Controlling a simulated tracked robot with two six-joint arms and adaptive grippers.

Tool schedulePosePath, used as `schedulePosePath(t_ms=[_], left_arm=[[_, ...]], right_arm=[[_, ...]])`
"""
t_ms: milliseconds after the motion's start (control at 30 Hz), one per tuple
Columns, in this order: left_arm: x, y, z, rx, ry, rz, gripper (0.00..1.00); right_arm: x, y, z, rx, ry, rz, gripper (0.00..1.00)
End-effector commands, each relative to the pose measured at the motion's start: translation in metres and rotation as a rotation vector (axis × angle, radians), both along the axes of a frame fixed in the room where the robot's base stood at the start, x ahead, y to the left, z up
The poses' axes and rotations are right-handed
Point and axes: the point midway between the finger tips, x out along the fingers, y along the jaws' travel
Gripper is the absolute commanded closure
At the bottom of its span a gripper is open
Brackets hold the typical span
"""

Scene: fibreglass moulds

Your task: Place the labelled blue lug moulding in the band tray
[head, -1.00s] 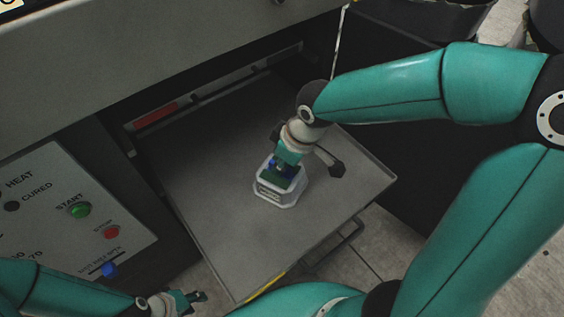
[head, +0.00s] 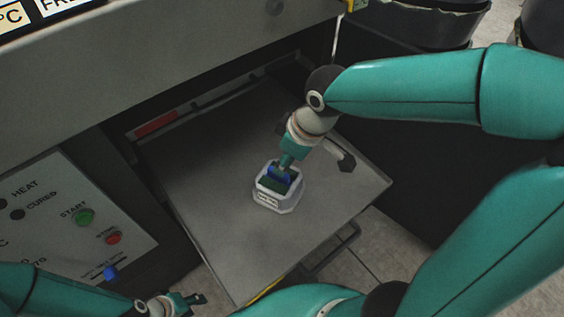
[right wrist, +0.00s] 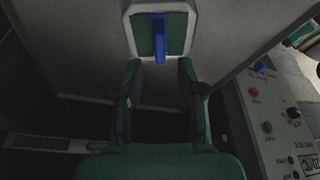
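The moulding is a white-rimmed block with a green top, a pale label on its front and an upright blue lug (head: 279,173). It sits on the grey metal tray (head: 215,215), upright, with its white rim (head: 265,200) facing me. My right gripper (head: 287,160) is just above and behind the lug in the head view. In the right wrist view, the right gripper (right wrist: 159,75) has its fingers apart with nothing between them. The blue lug (right wrist: 160,38) lies just beyond the fingertips. My left gripper (head: 197,299) is low at the left, partly cut off, holding nothing that I can see.
A control panel (head: 60,215) with a green START button (head: 84,217), a red button and a blue knob is left of the tray. A yellow strip (head: 264,290) marks the tray's front edge. The machine housing (head: 150,70) overhangs the back. Bare tray surrounds the moulding.

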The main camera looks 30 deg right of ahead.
Motion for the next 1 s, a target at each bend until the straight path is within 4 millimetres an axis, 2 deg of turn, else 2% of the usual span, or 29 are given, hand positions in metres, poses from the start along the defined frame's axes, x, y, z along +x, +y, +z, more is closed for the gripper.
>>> schedulePosePath(t_ms=[33,100,333,500,1000], left_arm=[[0.0,0.0,0.007,0.0,0.0,0.0,0.6],[0.0,0.0,0.011,0.0,0.0,0.0,0.6],[0.0,0.0,0.018,0.0,0.0,0.0,0.6],[0.0,0.0,0.019,0.0,0.0,0.0,0.6],[0.0,0.0,0.019,0.0,0.0,0.0,0.6]], right_arm=[[-0.002,-0.002,0.015,0.0,-0.007,0.0,0.61],[-0.006,-0.004,0.028,0.0,-0.004,-0.001,0.61],[-0.014,-0.008,0.056,0.0,-0.002,0.001,0.61],[-0.016,-0.009,0.062,0.0,0.0,0.002,0.61],[-0.016,-0.009,0.061,0.0,0.0,0.002,0.61]])
